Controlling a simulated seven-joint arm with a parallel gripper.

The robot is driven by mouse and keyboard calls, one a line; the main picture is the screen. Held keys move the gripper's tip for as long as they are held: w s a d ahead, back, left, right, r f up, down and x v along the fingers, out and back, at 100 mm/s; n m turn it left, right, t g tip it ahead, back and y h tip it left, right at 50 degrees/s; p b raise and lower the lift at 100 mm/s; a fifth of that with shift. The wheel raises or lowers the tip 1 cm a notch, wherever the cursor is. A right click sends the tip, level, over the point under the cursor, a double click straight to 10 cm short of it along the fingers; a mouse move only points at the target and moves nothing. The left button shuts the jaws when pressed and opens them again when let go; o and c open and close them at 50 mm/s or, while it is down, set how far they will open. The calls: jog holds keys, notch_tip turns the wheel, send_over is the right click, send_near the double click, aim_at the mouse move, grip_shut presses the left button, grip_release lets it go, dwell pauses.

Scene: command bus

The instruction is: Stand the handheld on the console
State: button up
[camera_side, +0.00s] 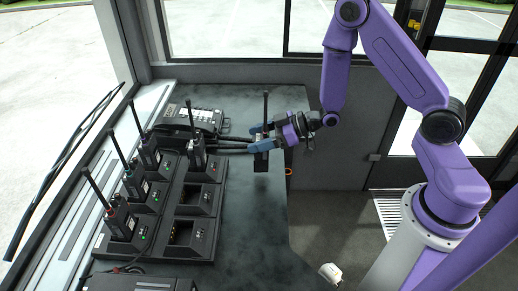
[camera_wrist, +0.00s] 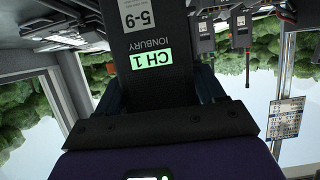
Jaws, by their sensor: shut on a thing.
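My gripper (camera_side: 264,142) is shut on a black handheld radio (camera_side: 261,160) near the right edge of the dark console top (camera_side: 250,215). The handheld is roughly upright, antenna up; its lower end shows below the blue fingers. I cannot tell whether its base touches the console top. In the wrist view the handheld (camera_wrist: 158,70) sits between my fingers, with a lit green "CH 1" screen, the word IONBURY and a white label. Its ends are cut off or hidden there.
A black charger rack (camera_side: 165,215) at left holds several radios with tall antennas; two front bays (camera_side: 190,232) look empty. A desk unit with keys (camera_side: 190,116) and dark cables (camera_side: 232,146) lie behind. The console top right of the rack is clear. An orange ring (camera_side: 289,171) is at the right edge.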

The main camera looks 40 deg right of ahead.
jog(key=shift+f, duration=1.8)
jog(key=shift+f, duration=0.15)
jog(key=o, duration=1.2)
jog(key=v, duration=1.2)
